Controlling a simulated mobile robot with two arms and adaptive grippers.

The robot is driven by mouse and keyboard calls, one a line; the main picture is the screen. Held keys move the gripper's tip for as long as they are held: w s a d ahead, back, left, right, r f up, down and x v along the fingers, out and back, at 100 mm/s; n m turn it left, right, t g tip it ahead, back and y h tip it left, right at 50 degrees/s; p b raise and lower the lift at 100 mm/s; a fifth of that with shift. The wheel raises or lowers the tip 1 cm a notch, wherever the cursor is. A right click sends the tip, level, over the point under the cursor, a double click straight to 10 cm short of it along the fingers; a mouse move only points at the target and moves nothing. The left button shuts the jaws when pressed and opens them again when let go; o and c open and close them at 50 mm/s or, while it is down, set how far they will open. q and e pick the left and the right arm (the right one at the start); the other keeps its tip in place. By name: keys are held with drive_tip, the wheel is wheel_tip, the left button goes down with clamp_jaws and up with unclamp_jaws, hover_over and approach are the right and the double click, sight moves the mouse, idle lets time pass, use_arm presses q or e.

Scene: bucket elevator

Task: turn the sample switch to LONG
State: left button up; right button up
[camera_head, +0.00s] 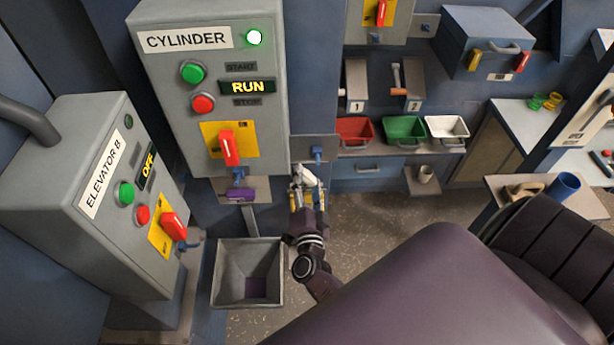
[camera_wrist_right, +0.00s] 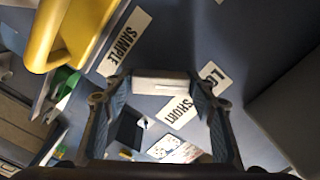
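My right gripper (camera_head: 307,187) is below and to the right of the CYLINDER box in the head view, pointing away from me. In the right wrist view its two fingers (camera_wrist_right: 163,88) stand wide apart. A pale grey block (camera_wrist_right: 162,84), apparently the sample switch's lever, lies between the fingertips; I cannot tell if they touch it. The SAMPLE label (camera_wrist_right: 124,44) is up and left of it. The SHORT label (camera_wrist_right: 180,111) is just below right, and the LONG label (camera_wrist_right: 214,76), partly cut off by a finger, is to the right. My left gripper is not in view.
A yellow curved part (camera_wrist_right: 60,35) is close at the upper left of the wrist view. In the head view, the CYLINDER box (camera_head: 270,130), the ELEVATOR B box (camera_head: 62,160) and a grey hopper (camera_head: 228,268) stand left of the gripper. Red, green and white bins (camera_head: 447,127) are beyond it.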

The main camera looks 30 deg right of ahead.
drive_tip(key=o, duration=0.3)
drive_tip(key=v, duration=0.7)
drive_tip(key=shift+s+a, duration=0.15)
drive_tip(key=shift+s, duration=0.05)
idle(0.3)
